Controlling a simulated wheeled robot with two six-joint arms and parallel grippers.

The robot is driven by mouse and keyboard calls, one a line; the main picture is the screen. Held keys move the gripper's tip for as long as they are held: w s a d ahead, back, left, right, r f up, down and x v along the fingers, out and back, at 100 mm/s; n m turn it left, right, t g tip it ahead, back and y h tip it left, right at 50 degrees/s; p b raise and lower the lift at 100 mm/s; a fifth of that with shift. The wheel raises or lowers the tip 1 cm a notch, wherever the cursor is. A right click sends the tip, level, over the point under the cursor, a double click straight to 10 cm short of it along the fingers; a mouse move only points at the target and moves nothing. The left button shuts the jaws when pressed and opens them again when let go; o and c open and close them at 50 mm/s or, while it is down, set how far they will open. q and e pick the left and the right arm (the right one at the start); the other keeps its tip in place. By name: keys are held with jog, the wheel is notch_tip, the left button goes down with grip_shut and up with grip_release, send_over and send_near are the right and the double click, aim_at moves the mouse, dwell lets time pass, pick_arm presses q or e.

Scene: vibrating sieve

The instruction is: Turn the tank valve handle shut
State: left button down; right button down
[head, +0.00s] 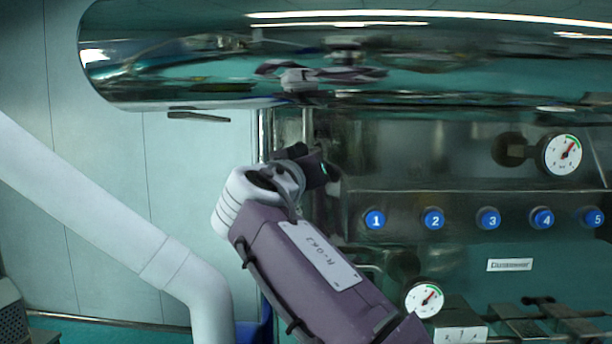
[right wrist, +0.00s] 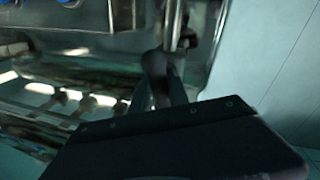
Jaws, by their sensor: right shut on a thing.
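My right gripper (head: 322,172) is at the left end of the steel panel, below the big shiny tank (head: 180,60) and beside a thin upright pipe (head: 307,125). Its arm comes up from the bottom and hides much of that spot in the head view. In the right wrist view the dark fingers of the gripper (right wrist: 166,85) are close together by the upright metal pipe (right wrist: 175,25). They are shut on the valve handle, which is mostly hidden and hard to tell from the dark fingers. My left gripper is not in view.
A row of blue numbered buttons (head: 433,219) runs along the panel to the right. One gauge (head: 562,154) sits above them and another (head: 425,299) below. A thick white pipe (head: 120,225) slants down at the left. The pale wall (head: 200,170) behind is bare.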

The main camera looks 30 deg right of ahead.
jog(key=n+b, duration=0.2)
jog(key=n, duration=0.2)
jog(key=shift+f+t, duration=0.2)
jog(key=shift+t, duration=0.2)
jog(key=n+t+b, duration=0.1)
jog(key=n, duration=0.3)
jog(key=n+t+b, duration=0.1)
jog(key=n, duration=0.3)
jog(key=shift+y, duration=0.4)
jog(key=n, duration=0.3)
jog(key=shift+y, duration=0.3)
jog(key=shift+w+f+n+t, duration=0.1)
jog(key=shift+n+t, duration=0.2)
jog(key=shift+n, duration=0.5)
jog(key=shift+f+y, duration=0.1)
jog(key=shift+y, duration=0.2)
jog(key=c, duration=1.3)
grip_release()
jog(key=shift+a, duration=0.1)
jog(key=shift+a+r, duration=0.1)
jog(key=shift+r, duration=0.1)
